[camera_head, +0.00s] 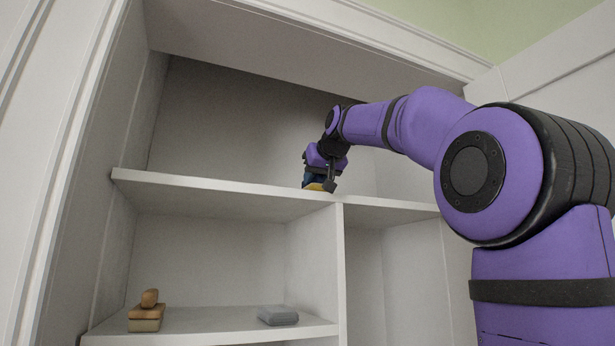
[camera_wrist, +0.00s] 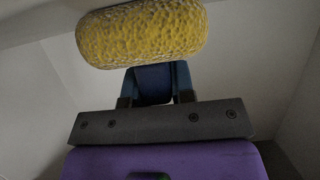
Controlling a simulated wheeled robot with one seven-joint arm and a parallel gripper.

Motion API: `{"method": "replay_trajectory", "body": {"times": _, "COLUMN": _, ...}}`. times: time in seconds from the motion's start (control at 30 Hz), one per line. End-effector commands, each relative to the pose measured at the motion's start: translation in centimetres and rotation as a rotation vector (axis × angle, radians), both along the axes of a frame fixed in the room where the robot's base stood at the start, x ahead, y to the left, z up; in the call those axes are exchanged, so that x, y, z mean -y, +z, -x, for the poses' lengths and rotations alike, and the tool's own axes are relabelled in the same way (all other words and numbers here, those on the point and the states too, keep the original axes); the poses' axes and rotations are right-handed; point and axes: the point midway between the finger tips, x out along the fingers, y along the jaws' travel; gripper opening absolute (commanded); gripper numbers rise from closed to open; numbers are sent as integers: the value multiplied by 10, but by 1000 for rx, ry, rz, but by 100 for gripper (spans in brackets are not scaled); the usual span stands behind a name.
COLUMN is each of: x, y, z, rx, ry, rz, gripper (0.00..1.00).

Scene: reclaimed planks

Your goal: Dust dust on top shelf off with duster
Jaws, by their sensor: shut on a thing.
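My gripper (camera_head: 321,176) is inside the top compartment of the white shelf unit, close above the front part of the top shelf (camera_head: 230,193). It is shut on the duster, which has a blue handle (camera_wrist: 152,84) and a yellow textured head (camera_wrist: 142,33). In the head view a bit of the yellow head (camera_head: 314,187) shows at the shelf's front edge. I cannot tell whether it touches the shelf. No dust can be made out; the shelf's upper surface is hidden from this low view.
On the lower shelf (camera_head: 210,325) a wooden-handled brush or block (camera_head: 146,312) stands at the left and a grey block (camera_head: 278,315) lies at the right. A vertical divider (camera_head: 341,270) rises to the top shelf. The top compartment looks clear left of my gripper.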

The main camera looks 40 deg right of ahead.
Motion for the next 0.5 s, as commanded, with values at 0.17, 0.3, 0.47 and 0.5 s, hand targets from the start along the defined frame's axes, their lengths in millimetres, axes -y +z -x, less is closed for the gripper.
{"method": "replay_trajectory", "body": {"times": 0.17, "x": 6, "y": 0, "z": 1, "rx": -2, "ry": -1, "rz": -1, "gripper": 0}}
{"method": "replay_trajectory", "body": {"times": 0.3, "x": 12, "y": 0, "z": 3, "rx": -1, "ry": -1, "rz": -1, "gripper": 0}}
{"method": "replay_trajectory", "body": {"times": 0.47, "x": 24, "y": 1, "z": 7, "rx": 1, "ry": -2, "rz": 0, "gripper": 0}}
{"method": "replay_trajectory", "body": {"times": 0.5, "x": 26, "y": 1, "z": 8, "rx": 1, "ry": -1, "rz": 0, "gripper": 0}}
